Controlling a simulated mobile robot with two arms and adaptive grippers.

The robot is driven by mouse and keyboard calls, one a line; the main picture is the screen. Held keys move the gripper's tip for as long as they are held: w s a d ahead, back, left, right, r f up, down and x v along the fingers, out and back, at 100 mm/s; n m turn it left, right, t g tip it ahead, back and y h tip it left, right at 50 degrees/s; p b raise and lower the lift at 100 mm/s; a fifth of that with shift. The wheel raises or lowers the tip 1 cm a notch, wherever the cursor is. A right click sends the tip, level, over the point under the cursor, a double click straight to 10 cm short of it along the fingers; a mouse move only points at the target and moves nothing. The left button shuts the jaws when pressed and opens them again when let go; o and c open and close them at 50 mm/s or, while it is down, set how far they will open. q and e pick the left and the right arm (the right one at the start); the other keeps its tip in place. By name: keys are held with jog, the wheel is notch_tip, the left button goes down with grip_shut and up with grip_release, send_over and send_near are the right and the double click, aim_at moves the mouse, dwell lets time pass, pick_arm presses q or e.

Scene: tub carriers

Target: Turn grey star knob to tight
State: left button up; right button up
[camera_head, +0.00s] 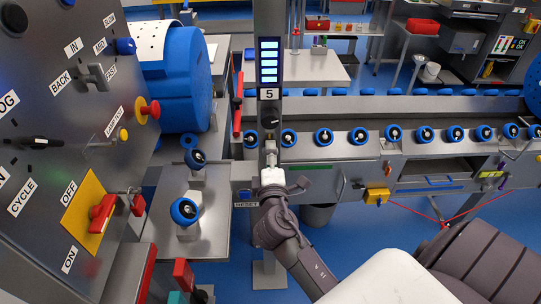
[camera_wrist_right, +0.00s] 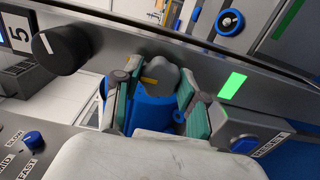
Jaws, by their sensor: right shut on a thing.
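The grey star knob (camera_wrist_right: 174,79) shows in the right wrist view, lobed and grey, just above a blue part (camera_wrist_right: 152,112). My right gripper (camera_wrist_right: 157,100) has its green-padded fingers on both sides of it and is shut on it. The fingers and wrist hide part of the knob's sides. In the head view my right gripper (camera_head: 271,158) reaches up to the grey post, just below a black knob (camera_head: 270,117). The star knob is too small and covered to make out clearly there. My left gripper is not in view.
The black knob (camera_wrist_right: 60,48) with a white mark sits close beside the gripper. A grey control panel (camera_head: 60,130) with switches stands at the left. A long rail with several blue-ringed dials (camera_head: 324,137) runs to the right. Blue floor lies open below.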

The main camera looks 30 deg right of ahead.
jog(key=o, duration=1.1)
jog(key=shift+o, duration=0.2)
jog(key=v, duration=1.2)
